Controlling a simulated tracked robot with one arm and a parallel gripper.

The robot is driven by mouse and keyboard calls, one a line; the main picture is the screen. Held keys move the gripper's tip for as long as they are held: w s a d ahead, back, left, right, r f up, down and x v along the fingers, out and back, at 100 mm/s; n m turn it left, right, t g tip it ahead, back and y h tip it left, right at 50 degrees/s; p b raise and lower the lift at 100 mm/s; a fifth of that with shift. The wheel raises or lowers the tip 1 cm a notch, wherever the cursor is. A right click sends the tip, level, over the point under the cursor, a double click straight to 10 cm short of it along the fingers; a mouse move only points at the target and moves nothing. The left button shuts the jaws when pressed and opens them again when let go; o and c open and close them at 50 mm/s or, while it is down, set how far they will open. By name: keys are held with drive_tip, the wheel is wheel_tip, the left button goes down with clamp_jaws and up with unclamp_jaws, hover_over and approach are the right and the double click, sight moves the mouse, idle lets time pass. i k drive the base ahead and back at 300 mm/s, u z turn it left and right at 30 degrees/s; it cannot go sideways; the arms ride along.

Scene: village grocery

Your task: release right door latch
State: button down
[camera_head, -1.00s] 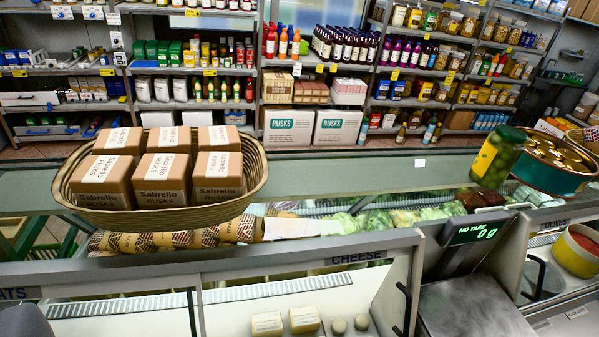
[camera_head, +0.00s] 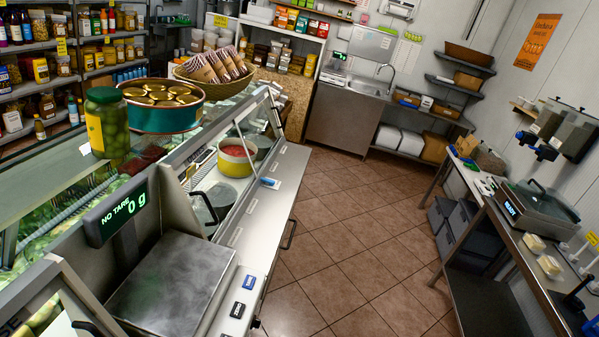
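I cannot make out a part that is clearly a right door latch. The display counter runs along the left, and a dark bar handle (camera_head: 289,234) sits on its front side. Another dark curved handle (camera_head: 207,205) shows at the glass compartment behind the scale. A blue tag (camera_head: 249,282) and a black tag (camera_head: 238,310) are on the counter's front ledge. My gripper is not in view.
A jar of green olives (camera_head: 107,125) and a teal tin (camera_head: 160,118) stand on the counter. Tiled floor (camera_head: 350,240) is clear between the counter and the right worktable (camera_head: 520,235).

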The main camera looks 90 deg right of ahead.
sight(271, 182)
drive_tip(key=z, duration=2.25)
drive_tip(key=k, duration=0.65)
drive_tip(key=z, duration=0.2)
drive_tip(key=i, duration=0.65)
drive_tip(key=z, duration=0.65)
drive_tip(key=i, duration=1.3)
drive_tip(key=u, duration=0.25)
drive_tip(key=i, duration=1.1)
drive_tip(key=u, duration=0.6)
